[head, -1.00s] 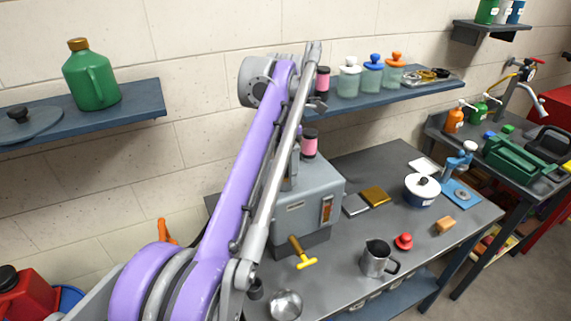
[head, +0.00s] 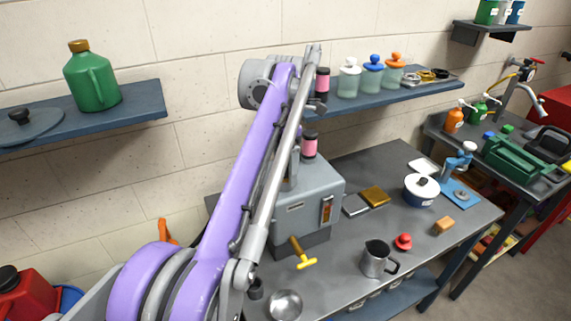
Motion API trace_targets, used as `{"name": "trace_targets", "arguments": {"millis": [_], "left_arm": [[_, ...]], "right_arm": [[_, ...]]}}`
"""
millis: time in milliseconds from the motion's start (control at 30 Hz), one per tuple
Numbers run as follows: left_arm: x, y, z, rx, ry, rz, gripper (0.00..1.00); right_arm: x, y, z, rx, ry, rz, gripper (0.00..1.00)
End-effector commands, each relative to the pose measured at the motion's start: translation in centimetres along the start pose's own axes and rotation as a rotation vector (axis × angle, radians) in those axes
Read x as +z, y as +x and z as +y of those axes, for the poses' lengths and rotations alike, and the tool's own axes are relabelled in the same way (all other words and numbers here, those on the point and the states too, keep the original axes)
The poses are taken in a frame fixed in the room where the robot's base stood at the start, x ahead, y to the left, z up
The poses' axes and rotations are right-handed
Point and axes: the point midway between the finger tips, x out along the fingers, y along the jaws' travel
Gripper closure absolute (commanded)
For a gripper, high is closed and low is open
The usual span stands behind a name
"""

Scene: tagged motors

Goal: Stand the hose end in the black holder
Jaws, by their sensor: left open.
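My left arm crosses the middle of the head view, and its gripper (head: 317,105) shows only in part behind the arm, near the shelf edge. It is open, and I see nothing held in it. A small dark cup-like piece (head: 256,289), possibly the black holder, stands on the workbench at the lower middle, partly behind my arm. I cannot pick out the hose end with certainty; my arm hides part of the bench. My right gripper is not in view.
The workbench (head: 340,290) holds a grey machine (head: 305,195), a yellow-handled tool (head: 303,253), a metal bowl (head: 285,305), a metal jug (head: 377,259) and a white-lidded pot (head: 421,190). A blue shelf (head: 400,95) with several jars runs above.

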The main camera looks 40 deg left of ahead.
Motion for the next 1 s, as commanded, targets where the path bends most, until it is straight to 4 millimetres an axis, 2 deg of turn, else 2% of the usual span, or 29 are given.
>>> {"name": "trace_targets", "arguments": {"millis": [133, 167, 633, 1000], "left_arm": [[-0.01, 0.04, 0.0, 0.0, 0.0, 0.0, 0.1], [-0.01, 0.04, 0.0, 0.0, 0.0, 0.0, 0.14], [0.0, 0.04, 0.0, 0.0, 0.0, 0.0, 0.98], [0.01, -0.15, 0.01, 0.001, 0.0, -0.001, 1.0]], "right_arm": [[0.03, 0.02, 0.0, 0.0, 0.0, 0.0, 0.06], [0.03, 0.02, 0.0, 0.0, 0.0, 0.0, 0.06], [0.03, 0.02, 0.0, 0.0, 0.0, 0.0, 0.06], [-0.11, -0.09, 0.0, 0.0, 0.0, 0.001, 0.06]]}}
